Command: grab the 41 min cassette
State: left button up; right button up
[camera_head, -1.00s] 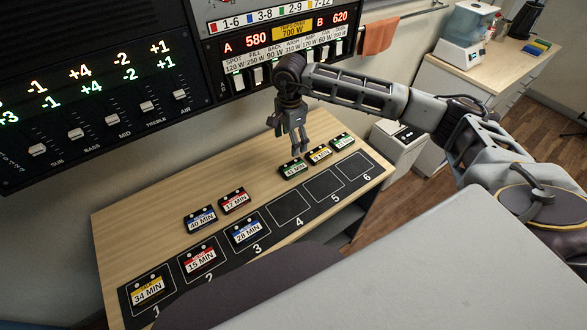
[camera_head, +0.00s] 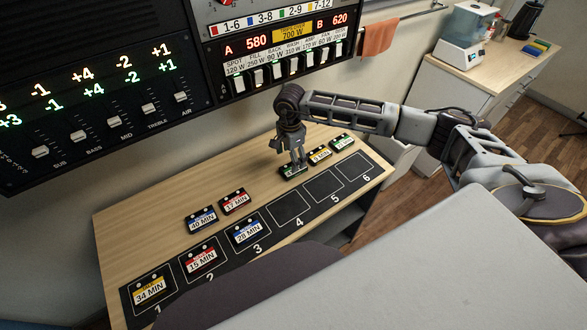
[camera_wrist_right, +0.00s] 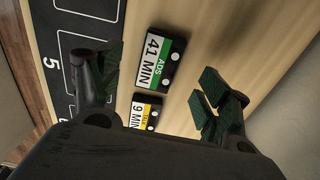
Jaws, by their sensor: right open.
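The 41 min cassette (camera_wrist_right: 158,60) is black with a white and green label marked ADS; it lies flat on the wooden desk. In the head view this green-labelled cassette (camera_head: 292,173) is partly hidden behind my right gripper (camera_head: 291,160). My right gripper (camera_wrist_right: 160,80) is open. In the right wrist view its fingers appear on either side of the cassette, without clear contact. My left gripper is not in view.
A yellow-labelled 9 min cassette (camera_head: 320,154) and another green-labelled cassette (camera_head: 342,142) lie close by on the right. Blue 40 min (camera_head: 201,219) and red 17 min (camera_head: 234,201) cassettes lie left. Numbered slots 4 (camera_head: 288,208), 5 and 6 are empty.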

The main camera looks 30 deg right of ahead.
jog(key=shift+f, duration=0.45)
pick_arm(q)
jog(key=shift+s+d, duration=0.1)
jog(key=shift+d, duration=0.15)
